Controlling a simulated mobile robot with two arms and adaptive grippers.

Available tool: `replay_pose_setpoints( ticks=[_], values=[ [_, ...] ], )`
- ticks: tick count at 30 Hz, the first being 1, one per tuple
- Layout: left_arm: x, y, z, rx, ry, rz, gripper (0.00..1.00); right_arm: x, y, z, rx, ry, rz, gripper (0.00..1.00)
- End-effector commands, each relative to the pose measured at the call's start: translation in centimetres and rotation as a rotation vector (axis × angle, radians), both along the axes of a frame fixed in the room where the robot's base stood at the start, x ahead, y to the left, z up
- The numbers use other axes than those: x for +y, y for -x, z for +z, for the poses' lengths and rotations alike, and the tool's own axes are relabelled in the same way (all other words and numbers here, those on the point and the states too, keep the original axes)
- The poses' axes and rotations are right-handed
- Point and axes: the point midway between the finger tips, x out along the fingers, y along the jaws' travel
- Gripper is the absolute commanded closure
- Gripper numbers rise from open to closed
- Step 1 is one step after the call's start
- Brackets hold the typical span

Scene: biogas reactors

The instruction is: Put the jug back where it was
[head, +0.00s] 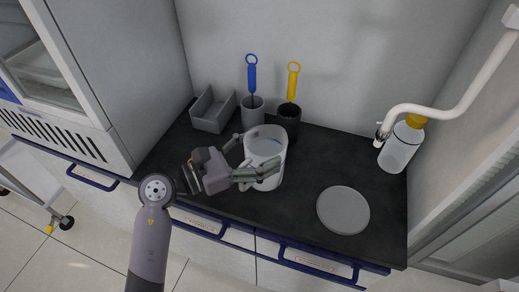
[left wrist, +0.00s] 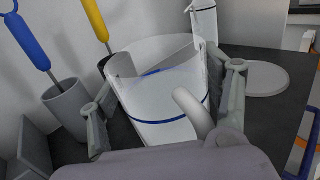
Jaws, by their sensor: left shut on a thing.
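The jug (head: 268,147) is a whitish, partly clear vessel with a blue line around it, upright over the middle of the dark counter. My left gripper (head: 262,158) is shut on it, with one finger on each side. In the left wrist view the jug (left wrist: 160,95) stands between both fingers, its curved handle toward my palm. I cannot tell whether its base touches the counter, as the gripper hides part of it. A round grey disc (head: 343,210) lies bare on the counter to the right of the jug. My right gripper is not in view.
Behind the jug stand a grey cup (head: 252,112) with a blue-handled brush and a dark cup (head: 288,117) with a yellow-handled one. A grey open box (head: 213,110) is at left. A bottle (head: 399,150) with a yellow cap and a white pipe (head: 450,110) are at right.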

Motion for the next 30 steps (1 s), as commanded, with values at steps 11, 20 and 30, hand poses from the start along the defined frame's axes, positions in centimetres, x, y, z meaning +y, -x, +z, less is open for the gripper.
replay_pose_setpoints(
  ticks=[11,20,30],
  values=[
    [-0.01,0.01,-0.27,-0.001,-0.001,-0.001,0.27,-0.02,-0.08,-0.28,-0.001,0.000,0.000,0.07],
    [-0.01,0.00,-0.20,-0.001,0.000,-0.001,0.08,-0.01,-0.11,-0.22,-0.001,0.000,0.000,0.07],
    [-0.01,0.00,0.07,0.000,0.001,0.000,0.08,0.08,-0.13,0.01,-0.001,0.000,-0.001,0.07]
  ],
)
